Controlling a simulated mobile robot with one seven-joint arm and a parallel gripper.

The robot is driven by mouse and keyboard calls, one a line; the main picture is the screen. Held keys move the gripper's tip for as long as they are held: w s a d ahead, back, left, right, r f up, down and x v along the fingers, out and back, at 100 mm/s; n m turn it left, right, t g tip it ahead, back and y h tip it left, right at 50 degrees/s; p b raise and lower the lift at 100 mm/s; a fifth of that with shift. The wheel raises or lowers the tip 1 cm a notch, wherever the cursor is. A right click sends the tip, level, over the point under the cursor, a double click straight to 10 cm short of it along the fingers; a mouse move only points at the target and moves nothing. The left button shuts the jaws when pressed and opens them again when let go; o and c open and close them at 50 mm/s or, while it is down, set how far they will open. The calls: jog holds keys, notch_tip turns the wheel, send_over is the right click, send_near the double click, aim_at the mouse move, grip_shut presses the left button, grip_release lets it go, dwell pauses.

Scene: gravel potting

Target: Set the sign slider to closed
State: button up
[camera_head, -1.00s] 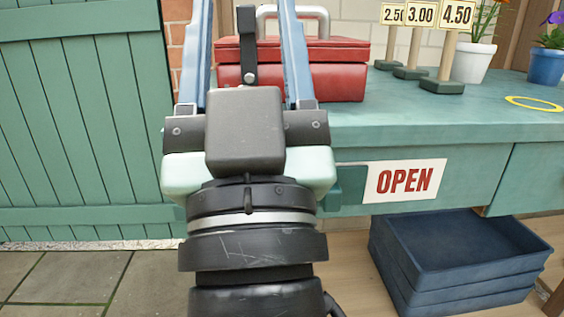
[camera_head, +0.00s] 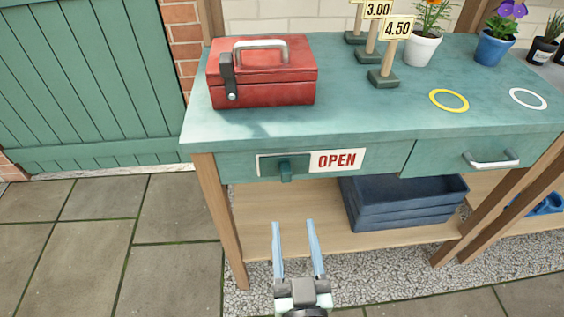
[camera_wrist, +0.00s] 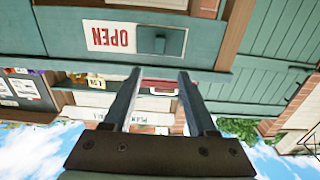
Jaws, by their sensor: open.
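The sign is a white plate (camera_head: 338,160) on the bench's front edge, with red OPEN lettering showing on its right part. The teal slider (camera_head: 287,168) covers its left part and has a small knob hanging below it. In the wrist view the picture is upside down: the slider (camera_wrist: 160,40) is right of the OPEN lettering (camera_wrist: 110,38). My gripper (camera_head: 294,222) is open and empty, below the slider in the head view and apart from it. In the wrist view my gripper's (camera_wrist: 160,72) fingers flank the picture's centre.
A red toolbox (camera_head: 262,75) stands on the teal bench top (camera_head: 350,115). Price signs (camera_head: 385,75) and potted flowers (camera_head: 424,45) stand farther right. A drawer handle (camera_head: 490,160) is right of the sign. Blue trays (camera_head: 400,205) lie on the lower shelf. The space before the sign looks clear.

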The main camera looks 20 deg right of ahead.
aim_at(286, 177)
jog(key=x, duration=1.2)
jog(key=shift+w+d+f+b, duration=0.15)
jog(key=shift+w+b, duration=0.2)
jog(key=shift+w, duration=0.05)
grip_shut()
dwell(1.0)
